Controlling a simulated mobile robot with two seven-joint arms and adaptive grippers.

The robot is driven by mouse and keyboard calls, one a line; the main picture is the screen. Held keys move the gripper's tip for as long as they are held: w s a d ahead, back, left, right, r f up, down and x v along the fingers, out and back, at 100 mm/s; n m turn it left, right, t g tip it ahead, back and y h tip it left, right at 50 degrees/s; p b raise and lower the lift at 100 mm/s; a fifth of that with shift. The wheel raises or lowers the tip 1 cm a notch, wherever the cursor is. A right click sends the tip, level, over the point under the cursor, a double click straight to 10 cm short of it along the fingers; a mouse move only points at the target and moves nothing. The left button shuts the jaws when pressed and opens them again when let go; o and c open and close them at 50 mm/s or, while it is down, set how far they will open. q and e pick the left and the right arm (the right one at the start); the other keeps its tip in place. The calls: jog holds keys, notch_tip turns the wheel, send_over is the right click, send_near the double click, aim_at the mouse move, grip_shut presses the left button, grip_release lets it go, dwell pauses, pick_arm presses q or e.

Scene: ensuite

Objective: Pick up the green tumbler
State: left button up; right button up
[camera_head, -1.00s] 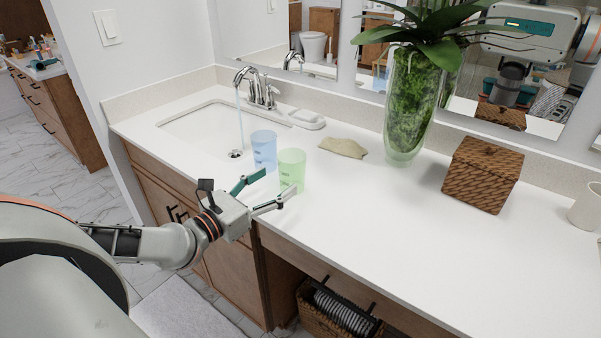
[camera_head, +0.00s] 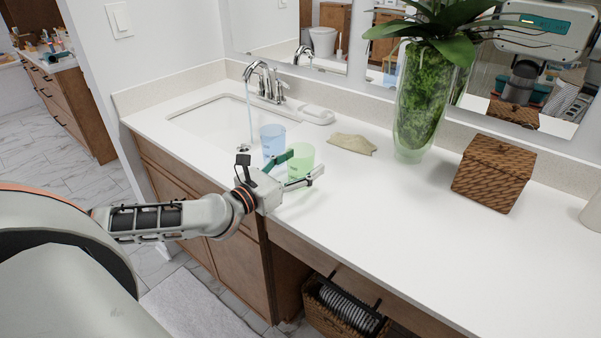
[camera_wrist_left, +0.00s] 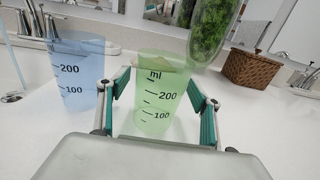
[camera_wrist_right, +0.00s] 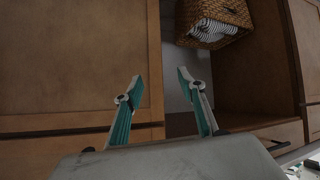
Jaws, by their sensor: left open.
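The green tumbler (camera_head: 300,160), translucent with black volume marks, stands upright on the white counter (camera_head: 390,230). My left gripper (camera_head: 297,168) is open with its fingers on either side of the tumbler. In the left wrist view the tumbler (camera_wrist_left: 158,98) stands between the two teal fingers (camera_wrist_left: 163,100); whether they touch it I cannot tell. Its lower part is partly hidden by the gripper in the head view. My right gripper (camera_wrist_right: 157,92) is open and empty, facing the wooden cabinet fronts in the right wrist view.
A blue tumbler (camera_head: 272,138) stands close to the green one, on the sink side. Water runs from the faucet (camera_head: 262,80) into the sink. The front right counter is clear.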

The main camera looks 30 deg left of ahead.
pick_arm(q)
jog(key=c, duration=1.2)
jog(key=shift+r, duration=0.1)
